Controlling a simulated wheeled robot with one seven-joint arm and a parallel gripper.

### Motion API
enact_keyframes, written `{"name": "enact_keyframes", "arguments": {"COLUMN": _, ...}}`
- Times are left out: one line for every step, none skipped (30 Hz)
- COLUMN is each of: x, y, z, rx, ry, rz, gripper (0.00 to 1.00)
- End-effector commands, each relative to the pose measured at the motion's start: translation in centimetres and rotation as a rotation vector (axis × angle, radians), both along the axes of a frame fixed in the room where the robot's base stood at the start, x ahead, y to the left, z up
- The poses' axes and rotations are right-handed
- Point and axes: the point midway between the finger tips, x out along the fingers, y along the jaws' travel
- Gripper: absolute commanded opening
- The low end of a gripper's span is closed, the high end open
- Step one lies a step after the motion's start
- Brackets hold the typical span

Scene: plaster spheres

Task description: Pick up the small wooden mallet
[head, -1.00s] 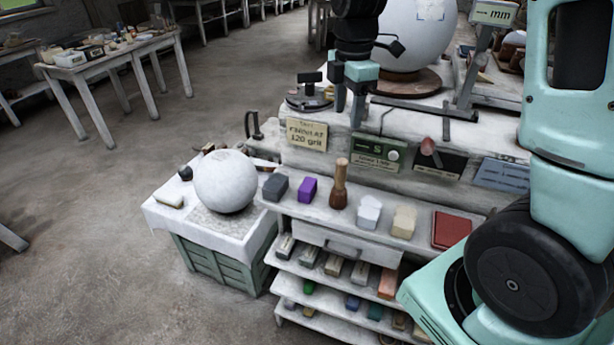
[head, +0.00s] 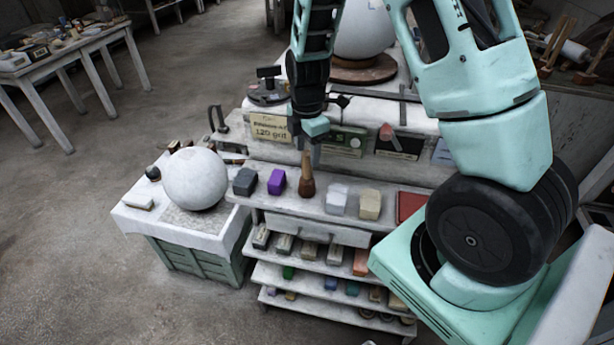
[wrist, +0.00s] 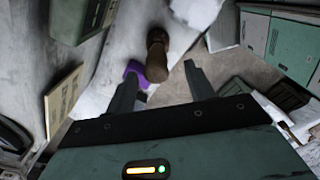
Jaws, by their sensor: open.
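The small wooden mallet (head: 307,186) stands upright on the top shelf, handle up, with a darker brown head at the bottom. In the head view my gripper (head: 311,151) hangs just above and around the top of its handle. The wrist view shows the mallet (wrist: 156,52) ahead of my open gripper (wrist: 161,72), in line with the gap between the two fingers. Whether the fingers touch the handle cannot be told.
A purple block (head: 277,182) and a grey block (head: 245,182) stand left of the mallet, a white block (head: 337,199) and a cream block (head: 370,205) right of it. Price signs (head: 270,127) line the ledge behind. A plaster sphere (head: 195,179) sits on the left crate.

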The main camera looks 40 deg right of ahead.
Motion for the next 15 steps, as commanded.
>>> {"name": "enact_keyframes", "arguments": {"x": 0.0, "y": -0.1, "z": -0.3, "rx": 0.0, "ry": 0.005, "rz": 0.0, "gripper": 0.54}}
{"name": "enact_keyframes", "arguments": {"x": 0.1, "y": -0.1, "z": -0.6, "rx": 0.0, "ry": 0.005, "rz": -0.001, "gripper": 0.54}}
{"name": "enact_keyframes", "arguments": {"x": 0.2, "y": -0.2, "z": -1.1, "rx": 0.0, "ry": 0.006, "rz": 0.0, "gripper": 0.54}}
{"name": "enact_keyframes", "arguments": {"x": 0.2, "y": -0.2, "z": -1.4, "rx": 0.0, "ry": 0.005, "rz": -0.001, "gripper": 0.54}}
{"name": "enact_keyframes", "arguments": {"x": 0.3, "y": -0.3, "z": -1.8, "rx": 0.0, "ry": 0.006, "rz": -0.001, "gripper": 0.54}}
{"name": "enact_keyframes", "arguments": {"x": 0.3, "y": -0.3, "z": -2.4, "rx": 0.0, "ry": 0.005, "rz": 0.0, "gripper": 0.54}}
{"name": "enact_keyframes", "arguments": {"x": 0.3, "y": -0.3, "z": -2.8, "rx": 0.001, "ry": 0.005, "rz": -0.001, "gripper": 0.54}}
{"name": "enact_keyframes", "arguments": {"x": 0.3, "y": -0.3, "z": -3.1, "rx": 0.001, "ry": 0.005, "rz": -0.001, "gripper": 0.54}}
{"name": "enact_keyframes", "arguments": {"x": 0.3, "y": -0.3, "z": -3.5, "rx": 0.0, "ry": 0.004, "rz": -0.001, "gripper": 0.54}}
{"name": "enact_keyframes", "arguments": {"x": 0.3, "y": -0.3, "z": -3.7, "rx": 0.0, "ry": 0.003, "rz": -0.001, "gripper": 0.54}}
{"name": "enact_keyframes", "arguments": {"x": 0.3, "y": -0.3, "z": -3.9, "rx": 0.0, "ry": 0.003, "rz": -0.001, "gripper": 0.54}}
{"name": "enact_keyframes", "arguments": {"x": 0.3, "y": -0.3, "z": -4.1, "rx": 0.0, "ry": 0.002, "rz": -0.001, "gripper": 0.54}}
{"name": "enact_keyframes", "arguments": {"x": 0.3, "y": -0.3, "z": -4.2, "rx": 0.0, "ry": 0.002, "rz": -0.001, "gripper": 0.54}}
{"name": "enact_keyframes", "arguments": {"x": 0.4, "y": -0.2, "z": -4.2, "rx": 0.0, "ry": 0.002, "rz": -0.001, "gripper": 0.54}}
{"name": "enact_keyframes", "arguments": {"x": 0.4, "y": -0.2, "z": -4.3, "rx": 0.0, "ry": 0.001, "rz": -0.001, "gripper": 0.54}}
